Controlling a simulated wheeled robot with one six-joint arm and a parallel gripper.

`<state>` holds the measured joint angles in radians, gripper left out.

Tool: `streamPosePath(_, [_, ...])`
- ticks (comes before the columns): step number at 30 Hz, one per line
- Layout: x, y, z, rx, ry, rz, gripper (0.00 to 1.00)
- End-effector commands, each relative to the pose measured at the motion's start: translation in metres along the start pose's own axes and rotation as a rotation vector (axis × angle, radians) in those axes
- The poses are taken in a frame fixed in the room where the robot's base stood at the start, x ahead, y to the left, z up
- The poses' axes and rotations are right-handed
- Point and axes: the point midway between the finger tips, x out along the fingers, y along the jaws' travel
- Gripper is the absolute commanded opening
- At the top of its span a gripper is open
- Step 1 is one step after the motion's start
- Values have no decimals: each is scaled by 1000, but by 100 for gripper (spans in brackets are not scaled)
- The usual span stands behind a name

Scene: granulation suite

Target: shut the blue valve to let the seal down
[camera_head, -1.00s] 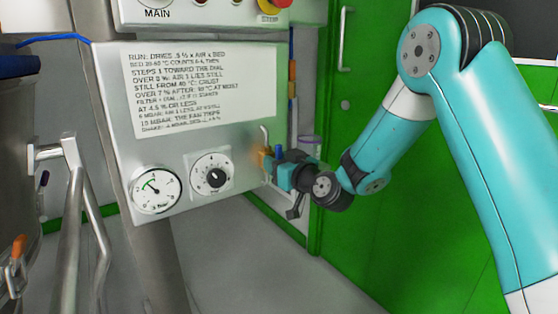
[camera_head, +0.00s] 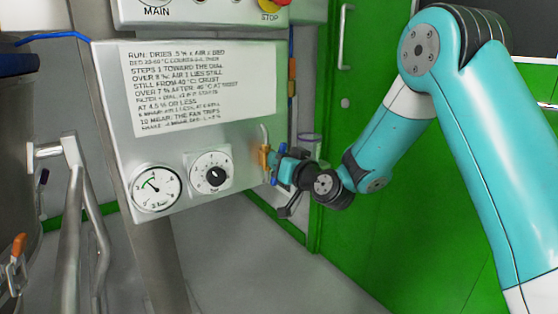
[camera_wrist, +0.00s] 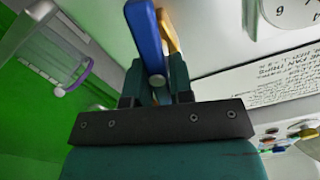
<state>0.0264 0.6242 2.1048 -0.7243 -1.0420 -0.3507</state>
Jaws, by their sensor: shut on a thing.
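The blue valve handle (camera_wrist: 147,38) is a long flat lever in the wrist view, held between the two teal fingers of my gripper (camera_wrist: 157,82). A brass-coloured valve body (camera_head: 265,158) shows at the right side of the grey control panel. In the head view my gripper (camera_head: 277,167) is shut at this valve, and its fingers hide part of the lever. The brass also shows behind the lever in the wrist view (camera_wrist: 168,35). I cannot tell the lever's exact angle to the pipe. The seal is not identifiable.
The panel (camera_head: 95,95) carries a pressure gauge (camera_head: 157,189), a black-knobbed dial (camera_head: 211,172) and a printed notice (camera_head: 195,85). A clear cup with a purple ring (camera_wrist: 58,62) is close beside my gripper. A green door (camera_head: 400,220) stands behind. Metal rails (camera_head: 80,215) are at left.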

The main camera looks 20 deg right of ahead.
Motion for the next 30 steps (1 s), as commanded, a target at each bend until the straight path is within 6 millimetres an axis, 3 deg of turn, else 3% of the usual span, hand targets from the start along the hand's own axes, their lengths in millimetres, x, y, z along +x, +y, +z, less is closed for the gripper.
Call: streamPosePath(30, [0,10,3,958,1,4,0])
